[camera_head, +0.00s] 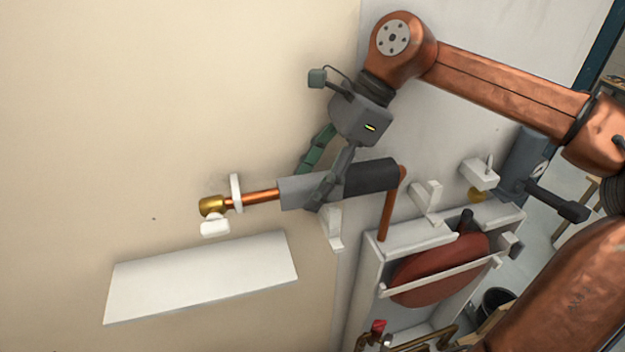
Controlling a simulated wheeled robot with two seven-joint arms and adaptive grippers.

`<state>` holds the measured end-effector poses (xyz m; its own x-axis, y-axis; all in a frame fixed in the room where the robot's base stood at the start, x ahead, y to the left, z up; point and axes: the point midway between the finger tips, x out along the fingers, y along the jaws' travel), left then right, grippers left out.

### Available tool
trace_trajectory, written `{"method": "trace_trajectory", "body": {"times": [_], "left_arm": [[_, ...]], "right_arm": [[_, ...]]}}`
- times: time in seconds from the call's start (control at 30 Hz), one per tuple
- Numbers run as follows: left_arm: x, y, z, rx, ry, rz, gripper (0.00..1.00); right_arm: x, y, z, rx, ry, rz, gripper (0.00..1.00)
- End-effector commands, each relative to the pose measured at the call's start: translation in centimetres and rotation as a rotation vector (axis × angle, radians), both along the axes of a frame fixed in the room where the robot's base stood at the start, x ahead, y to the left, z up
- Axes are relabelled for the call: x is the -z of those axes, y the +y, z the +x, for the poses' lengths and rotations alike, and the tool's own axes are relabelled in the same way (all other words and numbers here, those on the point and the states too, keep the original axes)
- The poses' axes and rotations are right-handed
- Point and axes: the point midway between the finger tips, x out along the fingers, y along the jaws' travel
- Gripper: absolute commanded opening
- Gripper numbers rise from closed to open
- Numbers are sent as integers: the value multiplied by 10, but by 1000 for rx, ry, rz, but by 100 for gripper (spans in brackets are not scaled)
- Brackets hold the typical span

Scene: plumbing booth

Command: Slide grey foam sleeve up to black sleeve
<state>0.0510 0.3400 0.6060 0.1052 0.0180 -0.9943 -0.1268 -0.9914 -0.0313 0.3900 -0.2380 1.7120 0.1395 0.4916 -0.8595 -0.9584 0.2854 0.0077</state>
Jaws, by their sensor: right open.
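The grey foam sleeve (296,191) is around the copper pipe (262,197), and bare copper shows to its left. The black sleeve (370,178) is around the same pipe to the right, near the pipe's bend. The right gripper (308,191) is at the grey sleeve, one finger in front of it and the other behind and above. Its jaws are open. The front finger hides part of the grey sleeve, and I cannot tell whether the two sleeves touch. My left gripper is not in view.
A brass fitting (211,206) ends the pipe at the left, beside a white clip (236,192). A white shelf (200,278) is below. A white frame with a red round object (440,270) stands at the lower right. The wall at the upper left is clear.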

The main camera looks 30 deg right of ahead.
Motion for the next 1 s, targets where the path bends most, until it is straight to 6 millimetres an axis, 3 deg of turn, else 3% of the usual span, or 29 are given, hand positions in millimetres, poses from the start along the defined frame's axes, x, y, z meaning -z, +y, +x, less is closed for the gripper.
{"method": "trace_trajectory", "body": {"times": [0.37,0.8,1.0], "left_arm": [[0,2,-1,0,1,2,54],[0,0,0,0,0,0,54],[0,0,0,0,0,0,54]], "right_arm": [[-7,-4,-1,1,-1,0,54],[-79,-46,-12,3,-2,0,54],[-99,-57,-16,1,0,0,54]]}}
